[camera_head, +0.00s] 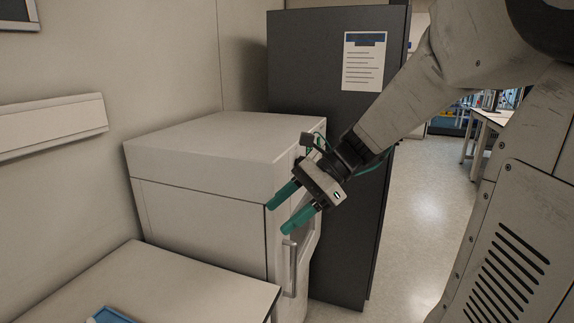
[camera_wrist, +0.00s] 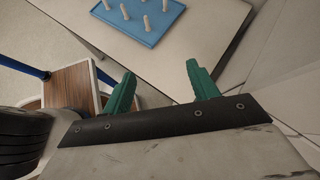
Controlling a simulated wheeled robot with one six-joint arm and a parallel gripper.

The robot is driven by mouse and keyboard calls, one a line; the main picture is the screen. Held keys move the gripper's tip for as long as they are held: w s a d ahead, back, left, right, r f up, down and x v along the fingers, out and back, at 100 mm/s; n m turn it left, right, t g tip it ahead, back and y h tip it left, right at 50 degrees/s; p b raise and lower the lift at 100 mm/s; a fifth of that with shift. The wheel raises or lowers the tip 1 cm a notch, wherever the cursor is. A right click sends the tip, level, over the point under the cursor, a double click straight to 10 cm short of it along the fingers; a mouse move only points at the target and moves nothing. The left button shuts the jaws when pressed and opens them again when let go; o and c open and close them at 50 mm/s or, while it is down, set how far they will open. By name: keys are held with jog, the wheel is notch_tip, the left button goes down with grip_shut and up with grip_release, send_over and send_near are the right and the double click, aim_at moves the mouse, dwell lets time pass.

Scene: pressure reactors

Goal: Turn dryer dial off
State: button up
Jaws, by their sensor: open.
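The dryer (camera_head: 205,190) looks to be the white box-shaped cabinet left of centre in the head view, with a vertical handle (camera_head: 290,268) on its front. Its front is seen at a steep angle and partly covered by my gripper, and I cannot make out the dial. My gripper (camera_head: 277,211) is open and empty, with its two green fingers apart in front of the cabinet's front edge, pointing down and left. The wrist view also shows my gripper (camera_wrist: 160,82), its fingers spread with nothing between them.
A white table (camera_head: 165,290) stands in front of the cabinet, with a blue tray (camera_head: 110,316) at the picture's bottom edge. The wrist view shows that blue tray (camera_wrist: 150,36) holding several upright pegs. A dark tall cabinet (camera_head: 320,70) stands behind. Open floor (camera_head: 425,200) lies right.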

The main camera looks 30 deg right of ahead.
jog(key=w+d+m+t, duration=0.6)
jog(key=d+m, duration=0.3)
jog(key=d, duration=0.3)
jog(key=w+d+m+t, duration=0.6)
jog(key=d+m, duration=0.3)
jog(key=d, duration=0.2)
jog(key=x, duration=0.7)
jog(key=shift+y, duration=0.4)
jog(key=shift+a+f, duration=0.15)
jog(key=c, duration=1)
